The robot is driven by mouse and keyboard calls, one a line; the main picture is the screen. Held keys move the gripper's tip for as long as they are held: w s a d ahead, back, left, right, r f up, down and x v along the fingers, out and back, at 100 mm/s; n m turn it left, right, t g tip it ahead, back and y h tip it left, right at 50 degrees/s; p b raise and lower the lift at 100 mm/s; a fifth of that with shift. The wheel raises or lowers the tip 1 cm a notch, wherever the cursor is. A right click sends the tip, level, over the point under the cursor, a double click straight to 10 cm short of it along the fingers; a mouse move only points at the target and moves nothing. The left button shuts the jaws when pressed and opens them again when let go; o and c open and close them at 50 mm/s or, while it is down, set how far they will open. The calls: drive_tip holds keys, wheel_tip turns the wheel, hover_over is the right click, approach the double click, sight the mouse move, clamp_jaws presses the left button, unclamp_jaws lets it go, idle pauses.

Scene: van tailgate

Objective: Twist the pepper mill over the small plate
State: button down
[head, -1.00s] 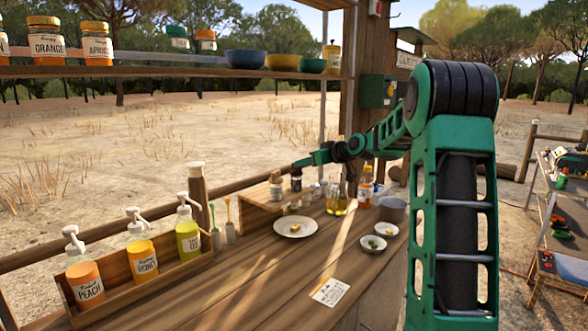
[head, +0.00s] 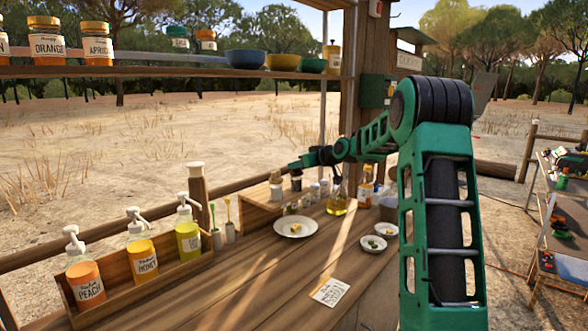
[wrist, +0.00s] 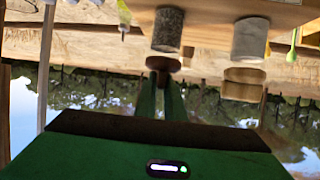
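Two mills stand at the back of the counter on a wooden box. The dark speckled mill (wrist: 168,30) has a brown top (wrist: 163,63); the paler grey mill (wrist: 250,38) has a light wooden top. I take the dark one as the pepper mill, though no label is readable. My gripper (wrist: 160,88) has its two green fingers at the dark mill's top, with a gap between them; contact is unclear. In the head view my gripper (head: 293,166) is just above the mills.
An oil bottle (head: 338,205), other bottles and a grey bowl (head: 388,212) stand right of the mills. Labelled pump bottles (head: 143,262) fill a rack at left. A card (head: 330,292) lies in front; the counter around it is clear. A shelf (head: 200,71) runs above.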

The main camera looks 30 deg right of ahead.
drive_tip(key=shift+a, duration=0.1)
drive_tip(key=shift+m+h, duration=0.3)
drive_tip(key=shift+h, duration=0.1)
drive_tip(key=m+h, duration=0.1)
drive_tip(key=h, duration=0.1)
drive_tip(key=m+h, duration=0.2)
drive_tip(key=shift+a+m, duration=0.2)
drive_tip(key=shift+m, duration=0.1)
drive_tip(key=m+g+h, duration=0.1)
drive_tip(key=m+h, duration=0.2)
drive_tip(key=m+g+h, duration=0.2)
drive_tip(key=m+h, duration=0.1)
drive_tip(key=shift+w+f+h, duration=0.1)
drive_tip(key=shift+h, duration=0.2)
drive_tip(key=m+g+h, duration=0.3)
drive_tip(key=m+g, duration=0.1)
drive_tip(key=m, duration=0.1)
drive_tip(key=shift+d+g, duration=0.1)
drive_tip(key=shift+g, duration=0.3)
drive_tip(key=shift+m+g+h, duration=0.5)
drive_tip(key=shift+m+g, duration=0.4)
drive_tip(key=shift+g, duration=0.1)
drive_tip(key=shift+m+g, duration=0.3)
drive_tip(key=shift+r, duration=0.2)
